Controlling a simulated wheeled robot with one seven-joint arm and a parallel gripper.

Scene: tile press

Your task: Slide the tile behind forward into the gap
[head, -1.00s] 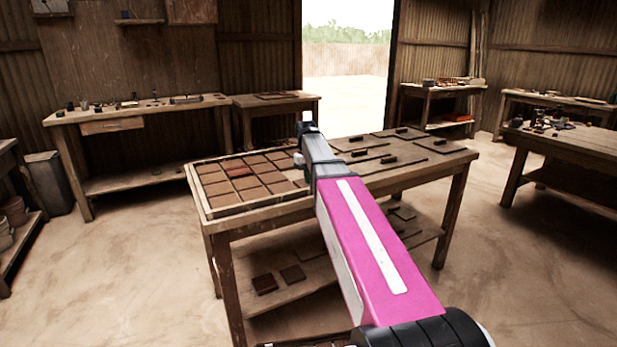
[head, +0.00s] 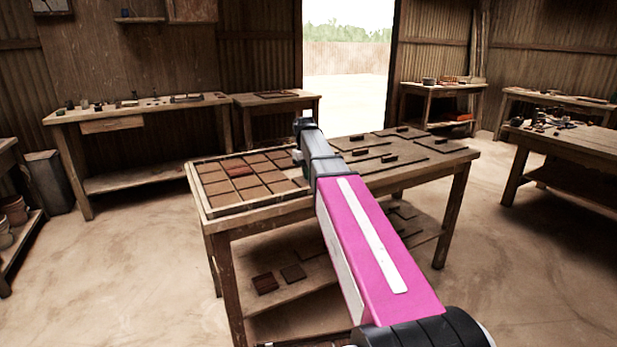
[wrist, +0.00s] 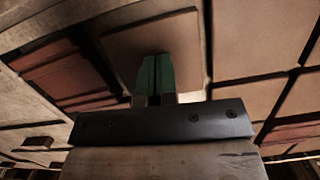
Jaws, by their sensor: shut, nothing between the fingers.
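A tray (head: 207,213) of square brown tiles lies on the left part of the central table in the head view. One redder tile (head: 240,171) sits among them. My gripper (wrist: 155,62) is shut and empty, its green fingertips together over a tan tile (wrist: 185,30) in the wrist view. I cannot tell whether they touch it. A reddish tile (wrist: 68,78) lies left of that tile, and a larger-looking tan tile (wrist: 262,38) lies right, across a dark seam. In the head view my arm hides the fingertips and part of the tray's right side. The gap cannot be made out surely.
Dark plates with raised handles (head: 440,145) cover the right part of the table (head: 225,232). Loose tiles (head: 265,283) lie on its lower shelf. Workbenches stand along the back wall (head: 150,112) and at the right (head: 570,140). The floor around the table is clear.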

